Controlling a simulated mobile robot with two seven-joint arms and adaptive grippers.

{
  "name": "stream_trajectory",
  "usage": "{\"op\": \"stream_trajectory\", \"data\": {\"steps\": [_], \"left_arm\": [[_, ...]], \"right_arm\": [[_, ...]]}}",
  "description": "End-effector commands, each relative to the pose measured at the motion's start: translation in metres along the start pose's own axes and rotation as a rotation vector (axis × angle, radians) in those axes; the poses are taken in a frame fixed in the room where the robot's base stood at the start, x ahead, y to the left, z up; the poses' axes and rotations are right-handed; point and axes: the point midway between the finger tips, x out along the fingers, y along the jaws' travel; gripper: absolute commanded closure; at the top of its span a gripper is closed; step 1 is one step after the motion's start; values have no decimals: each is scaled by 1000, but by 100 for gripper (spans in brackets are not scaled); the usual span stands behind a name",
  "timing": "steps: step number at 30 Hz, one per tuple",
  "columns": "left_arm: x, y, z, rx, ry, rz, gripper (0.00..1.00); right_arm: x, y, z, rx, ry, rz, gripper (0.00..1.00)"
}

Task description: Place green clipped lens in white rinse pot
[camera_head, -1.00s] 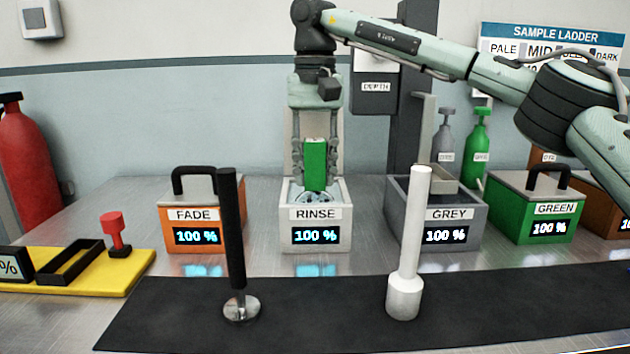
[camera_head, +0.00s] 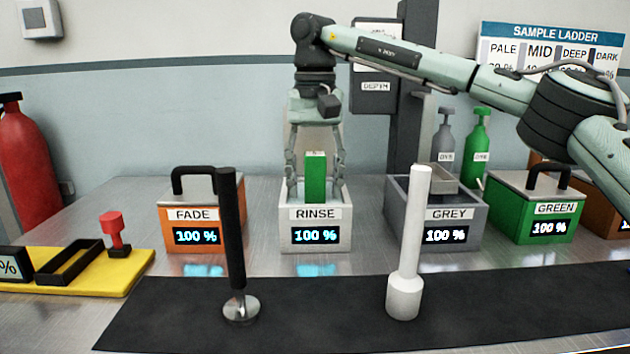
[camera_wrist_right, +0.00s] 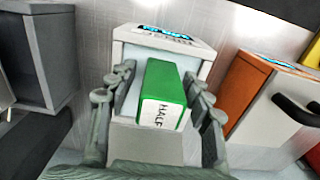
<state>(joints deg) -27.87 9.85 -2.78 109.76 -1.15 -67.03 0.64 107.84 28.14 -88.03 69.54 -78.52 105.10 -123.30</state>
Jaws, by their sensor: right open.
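The green clipped lens (camera_head: 315,178) stands upright in the white rinse pot (camera_head: 316,215), its upper part showing above the rim. In the right wrist view the lens (camera_wrist_right: 160,85) shows a white end marked HALF, inside the pot (camera_wrist_right: 195,50). My right gripper (camera_head: 315,185) is above the pot with its fingers spread on both sides of the lens. The gripper (camera_wrist_right: 158,100) is open, with gaps between its fingers and the lens. The lens's lower end is hidden by the pot's front wall. My left gripper is in neither view.
The orange fade pot (camera_head: 187,218) with a lid stands left of the rinse pot. The grey pot (camera_head: 440,222) and lidded green pot (camera_head: 535,208) stand to the right. A black-handled tool (camera_head: 234,230) and a white tool (camera_head: 407,250) stand upright on the dark mat (camera_head: 320,320) in front.

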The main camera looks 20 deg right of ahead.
Motion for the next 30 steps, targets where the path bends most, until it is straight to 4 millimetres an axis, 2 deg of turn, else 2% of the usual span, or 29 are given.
{"op": "stream_trajectory", "data": {"steps": [5, 11, 18, 24, 30], "left_arm": [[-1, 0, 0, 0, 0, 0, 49], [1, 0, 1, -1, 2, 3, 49], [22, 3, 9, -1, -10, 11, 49], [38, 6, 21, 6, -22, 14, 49], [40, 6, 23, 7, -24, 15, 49]], "right_arm": [[-18, -1, 0, 1, 3, -2, 49], [-62, -1, 0, 2, 3, -2, 49], [-109, -1, 0, 1, 3, 0, 49], [-123, 0, 0, 1, 2, 0, 49], [-124, 0, 0, 1, 1, 1, 49]]}}
